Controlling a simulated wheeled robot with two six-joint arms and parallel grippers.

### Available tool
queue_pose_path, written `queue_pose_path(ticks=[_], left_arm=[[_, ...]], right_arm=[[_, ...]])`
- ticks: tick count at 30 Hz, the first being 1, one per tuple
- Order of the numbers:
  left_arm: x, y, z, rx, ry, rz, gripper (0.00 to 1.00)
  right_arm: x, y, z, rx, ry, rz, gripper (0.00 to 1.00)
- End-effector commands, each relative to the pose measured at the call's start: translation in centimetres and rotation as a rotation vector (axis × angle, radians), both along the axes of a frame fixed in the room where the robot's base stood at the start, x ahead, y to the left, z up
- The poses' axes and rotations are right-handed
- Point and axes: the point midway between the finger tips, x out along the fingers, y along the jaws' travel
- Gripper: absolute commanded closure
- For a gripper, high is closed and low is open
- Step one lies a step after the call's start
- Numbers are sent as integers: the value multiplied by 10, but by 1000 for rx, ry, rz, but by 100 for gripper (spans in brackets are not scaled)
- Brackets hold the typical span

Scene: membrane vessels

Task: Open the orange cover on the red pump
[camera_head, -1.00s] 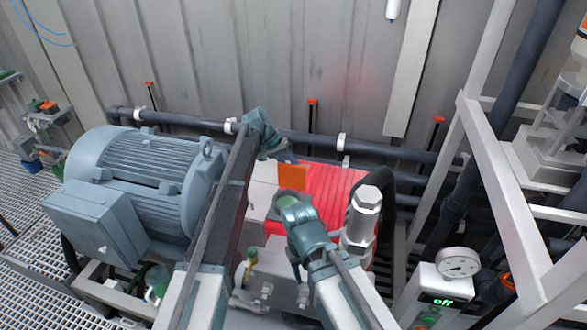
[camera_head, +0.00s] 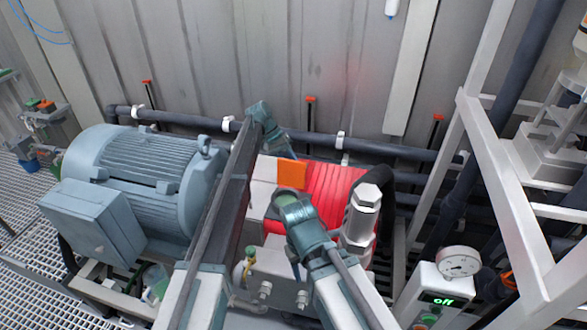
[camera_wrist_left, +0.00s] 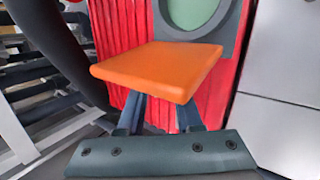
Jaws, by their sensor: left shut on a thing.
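The orange cover (camera_head: 292,174) stands raised at an angle on the red pump (camera_head: 333,195), near its left end. In the left wrist view the orange cover (camera_wrist_left: 160,66) sticks out from a grey frame (camera_wrist_left: 228,45) around a round green face (camera_wrist_left: 190,10). My left gripper (camera_wrist_left: 163,112) is shut on the cover, its fingers reaching to the cover's near edge; the fingertips are partly hidden by it. In the head view my left gripper (camera_head: 284,147) is just behind the cover. My right arm bends in front of the pump; its gripper is not visible.
A large blue-grey motor (camera_head: 150,185) stands left of the pump. A silver cylinder (camera_head: 362,215) and black hose are on the right. Dark pipes run along the wall behind.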

Motion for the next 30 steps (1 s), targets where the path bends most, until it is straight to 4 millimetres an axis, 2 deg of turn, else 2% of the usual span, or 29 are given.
queue_pose_path(ticks=[1,5,6,14,20,26,30], left_arm=[[0,0,0,0,-2,0,61],[0,0,0,0,-1,0,37],[0,0,0,0,-1,0,36],[0,0,0,0,-1,1,36],[2,3,8,-1,-1,1,36],[9,14,28,-1,-1,2,36],[15,24,48,-1,-1,1,36]], right_arm=[[0,0,0,0,0,0,50],[0,0,0,0,0,0,50],[0,0,0,0,0,0,50],[0,0,0,0,0,0,50],[0,0,8,0,0,0,50],[0,0,28,0,0,0,50],[0,0,48,0,0,0,50]])
